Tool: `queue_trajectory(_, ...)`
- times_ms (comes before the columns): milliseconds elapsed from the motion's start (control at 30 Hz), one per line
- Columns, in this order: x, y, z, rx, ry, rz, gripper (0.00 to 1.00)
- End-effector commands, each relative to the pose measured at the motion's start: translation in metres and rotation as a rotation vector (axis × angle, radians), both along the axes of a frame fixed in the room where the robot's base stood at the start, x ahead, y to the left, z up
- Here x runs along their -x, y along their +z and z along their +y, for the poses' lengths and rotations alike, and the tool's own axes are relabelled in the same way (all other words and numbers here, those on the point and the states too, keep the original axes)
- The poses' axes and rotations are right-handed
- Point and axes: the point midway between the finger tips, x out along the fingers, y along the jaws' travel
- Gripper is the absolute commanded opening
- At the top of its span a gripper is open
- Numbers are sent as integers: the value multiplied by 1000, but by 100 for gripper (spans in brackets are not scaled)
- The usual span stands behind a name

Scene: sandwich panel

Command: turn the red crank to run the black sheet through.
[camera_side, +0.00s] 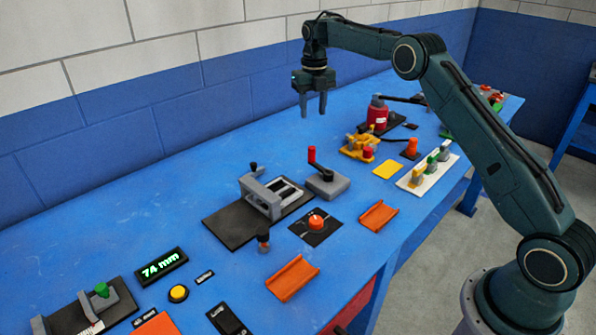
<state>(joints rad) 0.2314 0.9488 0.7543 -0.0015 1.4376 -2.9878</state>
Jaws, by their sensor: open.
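The red crank (312,155) stands upright as a red handle on a dark arm, on a grey block (328,187) near the middle of the table. Left of it is a grey roller frame (262,196) with light rollers. A flat black sheet (230,229) lies at the frame, showing mostly on its left side; a dark strip also shows on the right side. Whether the sheet passes between the rollers is hidden. My gripper (313,112) points down with its fingers apart and empty. It hangs in the air above the far side of the table, clear of the crank.
An orange knob on a black plate (303,236) sits in front of the crank. Orange trays (379,216) lie toward the front edge. A yellow fixture (359,148) and a red cylinder (378,112) stand to the right. A display (161,266) reads 74 mm.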

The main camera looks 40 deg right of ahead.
Motion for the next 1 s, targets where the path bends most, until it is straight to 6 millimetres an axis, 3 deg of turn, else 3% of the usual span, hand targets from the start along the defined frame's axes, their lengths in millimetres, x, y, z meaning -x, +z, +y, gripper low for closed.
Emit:
queue_trajectory(33, 0, 0, 0, 0, -1, 0, 31)
queue_trajectory(200, 1, -1, -3, -1, -32, -4, 0)
queue_trajectory(467, 4, -9, -20, -8, -237, -31, 0)
queue_trajectory(1000, 20, -32, -64, -117, -958, -111, 0)
